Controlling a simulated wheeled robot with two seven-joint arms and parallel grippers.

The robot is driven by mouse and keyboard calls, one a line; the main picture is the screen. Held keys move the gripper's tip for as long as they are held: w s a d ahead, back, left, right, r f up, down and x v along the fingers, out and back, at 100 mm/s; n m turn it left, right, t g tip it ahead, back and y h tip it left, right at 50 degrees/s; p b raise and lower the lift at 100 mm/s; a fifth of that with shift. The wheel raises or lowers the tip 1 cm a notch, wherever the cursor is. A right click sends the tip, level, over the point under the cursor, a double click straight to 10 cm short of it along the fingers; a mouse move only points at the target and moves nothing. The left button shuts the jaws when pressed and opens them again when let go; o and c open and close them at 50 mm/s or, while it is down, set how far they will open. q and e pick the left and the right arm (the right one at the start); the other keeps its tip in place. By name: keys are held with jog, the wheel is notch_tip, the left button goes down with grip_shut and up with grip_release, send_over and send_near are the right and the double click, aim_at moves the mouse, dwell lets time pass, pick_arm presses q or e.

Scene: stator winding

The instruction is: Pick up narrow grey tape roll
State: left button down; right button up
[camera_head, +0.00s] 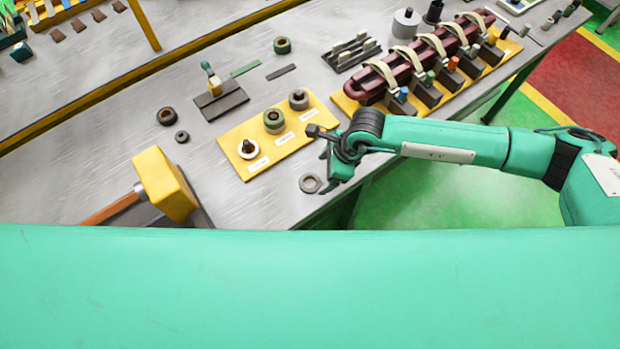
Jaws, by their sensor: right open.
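A narrow grey-brown tape roll (310,183) lies flat near the front edge of the steel bench, with its hole facing up. My right gripper (325,157) is open and empty. It appears just above and to the right of this roll, apart from it as far as the picture shows. Which roll counts as the narrow grey one is not certain. My left gripper is not in view.
A yellow-headed mallet (166,184) lies at the left front. Dark rings (167,116) and a green roll (282,45) lie farther back. A dark red strapped coil (430,55) on a yellow base stands at the back right.

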aim_at(310, 184)
jog(key=shift+a+f, duration=0.15)
jog(key=shift+f, duration=0.1)
jog(key=p+x, duration=0.3)
jog(key=x, duration=0.1)
jog(key=shift+a, duration=0.2)
jog(key=shift+a+f, duration=0.15)
jog(key=shift+f, duration=0.45)
jog(key=shift+c, duration=0.2)
jog(key=c, duration=1)
